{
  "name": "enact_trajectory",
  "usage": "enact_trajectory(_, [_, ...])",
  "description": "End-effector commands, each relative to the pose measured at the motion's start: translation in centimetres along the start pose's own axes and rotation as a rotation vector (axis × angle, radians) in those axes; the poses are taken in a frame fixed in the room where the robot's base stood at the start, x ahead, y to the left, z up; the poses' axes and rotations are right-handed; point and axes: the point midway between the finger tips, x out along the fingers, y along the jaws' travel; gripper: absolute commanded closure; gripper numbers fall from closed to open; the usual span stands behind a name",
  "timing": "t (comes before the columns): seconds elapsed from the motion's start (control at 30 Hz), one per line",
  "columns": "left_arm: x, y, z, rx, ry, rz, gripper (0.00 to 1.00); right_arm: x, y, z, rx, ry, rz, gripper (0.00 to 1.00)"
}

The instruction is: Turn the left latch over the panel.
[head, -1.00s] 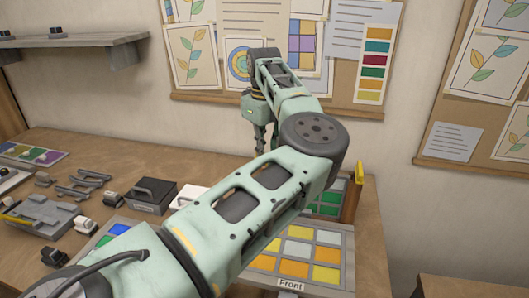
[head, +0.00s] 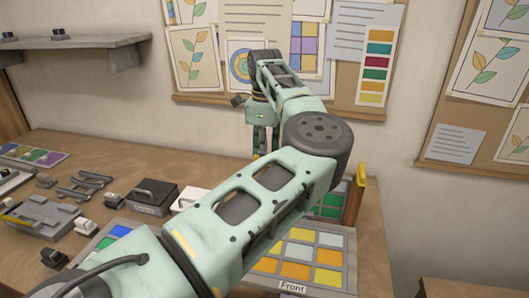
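A panel of coloured panes in a grey frame (head: 350,262), labelled "Front", lies on the table with orange, yellow and pale panes showing. Green panes show farther back. A brown upright piece with a yellow top (head: 361,174) stands at its back right. My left arm crosses over the panel and hides much of its left and middle. The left gripper (head: 265,146) points down beyond the arm, its two fingers apart with nothing seen between them. A small yellow bit shows by its fingertips; I cannot tell whether it is the left latch. My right gripper is not in view.
A dark box with a handle (head: 152,194) and a white block (head: 190,197) stand left of the arm. A grey fixture (head: 45,216), several small clamps and a colour palette (head: 33,154) lie farther left. A pinboard wall rises behind the table.

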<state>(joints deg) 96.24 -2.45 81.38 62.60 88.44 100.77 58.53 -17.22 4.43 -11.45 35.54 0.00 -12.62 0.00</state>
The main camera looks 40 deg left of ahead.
Motion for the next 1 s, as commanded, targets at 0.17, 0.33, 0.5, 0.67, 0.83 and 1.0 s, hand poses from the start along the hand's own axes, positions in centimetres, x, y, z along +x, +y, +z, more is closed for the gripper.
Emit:
enact_trajectory(0.17, [-0.26, -0.12, 0.03, -0.01, -0.001, -0.007, 1.0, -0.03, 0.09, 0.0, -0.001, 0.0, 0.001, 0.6])
enact_trajectory(0.33, [-0.27, -0.12, 0.04, -0.01, -0.001, -0.007, 1.0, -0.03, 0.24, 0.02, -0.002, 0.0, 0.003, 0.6])
enact_trajectory(0.5, [-0.24, -0.11, 0.03, -0.01, 0.0, -0.006, 0.82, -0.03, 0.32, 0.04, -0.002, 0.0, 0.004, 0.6])
enact_trajectory(0.67, [-0.14, -0.06, 0.03, -0.009, 0.0, -0.004, 0.72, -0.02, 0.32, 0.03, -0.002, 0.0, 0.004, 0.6])
enact_trajectory(0.83, [-0.09, -0.03, 0.03, -0.008, 0.0, -0.002, 0.72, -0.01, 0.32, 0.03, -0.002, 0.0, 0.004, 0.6])
enact_trajectory(1.0, [-0.69, -0.06, 0.02, -0.007, 0.001, -0.003, 0.72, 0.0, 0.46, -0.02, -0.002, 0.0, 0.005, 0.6])
